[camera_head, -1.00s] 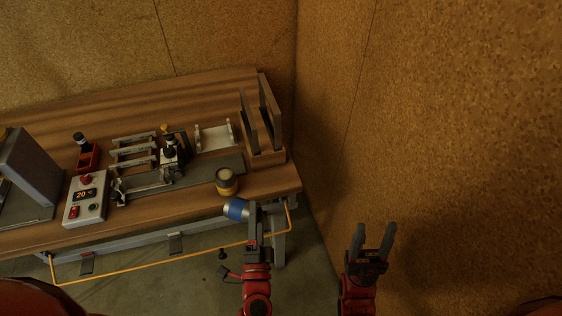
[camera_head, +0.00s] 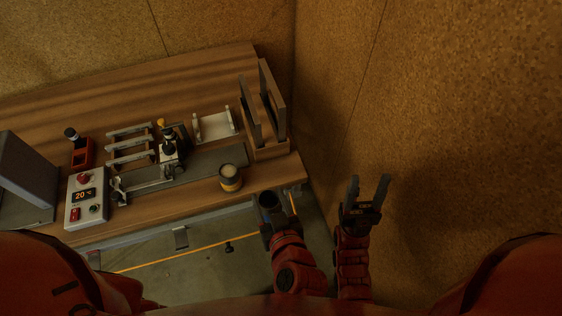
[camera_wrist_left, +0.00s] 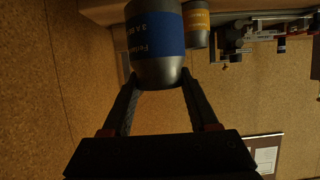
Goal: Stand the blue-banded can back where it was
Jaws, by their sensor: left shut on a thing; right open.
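The blue-banded can (camera_head: 269,203) is in my left gripper (camera_head: 268,218), in front of the table's front right edge and off the tabletop. In the left wrist view the can (camera_wrist_left: 157,38) sits between the two fingers of my left gripper (camera_wrist_left: 158,84), its blue band and pale lettering showing. A yellow-banded can (camera_head: 230,178) stands on the table near its front right; it also shows behind the blue-banded can in the left wrist view (camera_wrist_left: 197,22). My right gripper (camera_head: 366,195) is open and empty, to the right of the table near the wall.
The wooden table (camera_head: 190,205) carries a control box (camera_head: 86,200), a clamp fixture (camera_head: 168,155), a white cradle (camera_head: 214,127) and an upright slotted rack (camera_head: 263,120). A cork wall (camera_head: 440,110) stands close on the right.

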